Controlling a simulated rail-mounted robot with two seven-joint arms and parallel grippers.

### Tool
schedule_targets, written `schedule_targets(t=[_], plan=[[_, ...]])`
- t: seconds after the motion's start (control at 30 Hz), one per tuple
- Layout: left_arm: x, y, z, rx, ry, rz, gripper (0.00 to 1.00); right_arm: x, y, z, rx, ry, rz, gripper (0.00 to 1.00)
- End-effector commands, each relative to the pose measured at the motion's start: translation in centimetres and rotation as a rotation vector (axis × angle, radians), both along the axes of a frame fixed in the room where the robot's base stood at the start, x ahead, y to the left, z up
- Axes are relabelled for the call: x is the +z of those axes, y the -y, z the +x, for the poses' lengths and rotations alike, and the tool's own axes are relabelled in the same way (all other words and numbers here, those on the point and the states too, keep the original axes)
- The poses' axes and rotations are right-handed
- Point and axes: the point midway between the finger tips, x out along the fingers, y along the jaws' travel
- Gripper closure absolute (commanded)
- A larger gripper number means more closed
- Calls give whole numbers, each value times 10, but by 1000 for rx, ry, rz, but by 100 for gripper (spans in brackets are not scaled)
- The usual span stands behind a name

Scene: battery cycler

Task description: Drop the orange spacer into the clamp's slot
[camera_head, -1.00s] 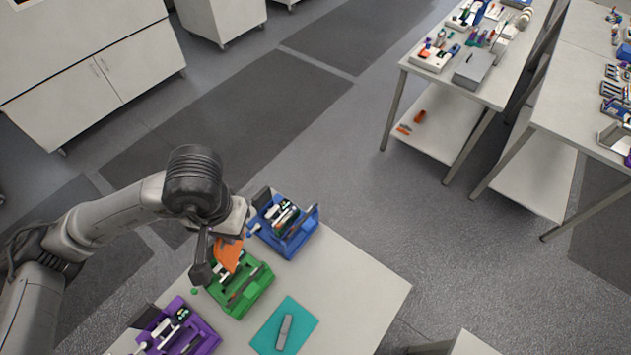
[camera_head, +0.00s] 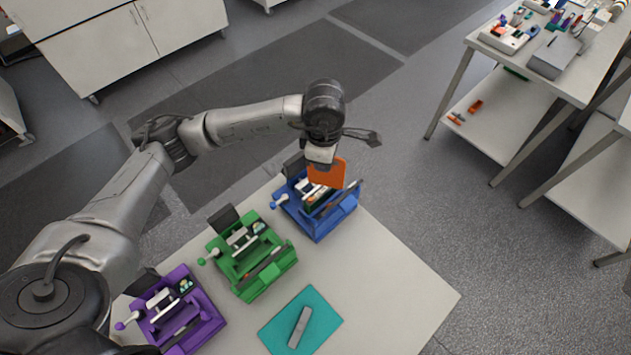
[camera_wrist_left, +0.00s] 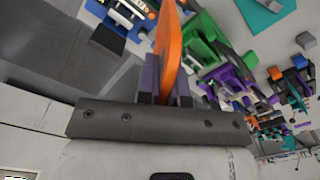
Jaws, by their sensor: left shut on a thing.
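The orange spacer (camera_head: 327,172) is a thin flat plate, held upright in my left gripper (camera_head: 321,157). In the left wrist view the spacer (camera_wrist_left: 168,45) stands on edge between the two fingers of my left gripper (camera_wrist_left: 165,88), which is shut on it. In the head view the spacer overlaps the back of the blue clamp fixture (camera_head: 323,224). I cannot tell whether it touches it. The green clamp fixture (camera_head: 258,282) and the purple one (camera_head: 190,325) stand on the table to its lower left. The spacer hides part of the blue fixture. My right gripper is not in view.
The white table (camera_head: 395,285) carries the three fixtures in a diagonal row. A teal mat (camera_head: 325,318) with a grey bar (camera_head: 300,327) lies at its front. The table's right part is clear. A separate cluttered table (camera_head: 510,85) stands at the upper right.

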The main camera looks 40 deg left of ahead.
Motion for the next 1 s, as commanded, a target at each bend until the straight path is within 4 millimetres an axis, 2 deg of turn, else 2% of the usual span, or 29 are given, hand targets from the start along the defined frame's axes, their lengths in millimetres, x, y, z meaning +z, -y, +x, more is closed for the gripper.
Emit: schedule_targets(t=[0.03,0.1,0.3,0.43,0.6,1.0], plan=[[-31,-7,5,136,-4,2,100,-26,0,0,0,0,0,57],[-52,-17,11,331,-7,7,100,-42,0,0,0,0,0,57],[-94,-38,23,749,-9,16,100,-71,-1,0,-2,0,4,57],[-108,-46,26,900,-10,18,100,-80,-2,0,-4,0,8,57],[-116,-50,29,999,-9,19,100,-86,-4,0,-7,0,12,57],[-134,-52,29,1027,-8,21,100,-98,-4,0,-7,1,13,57]])
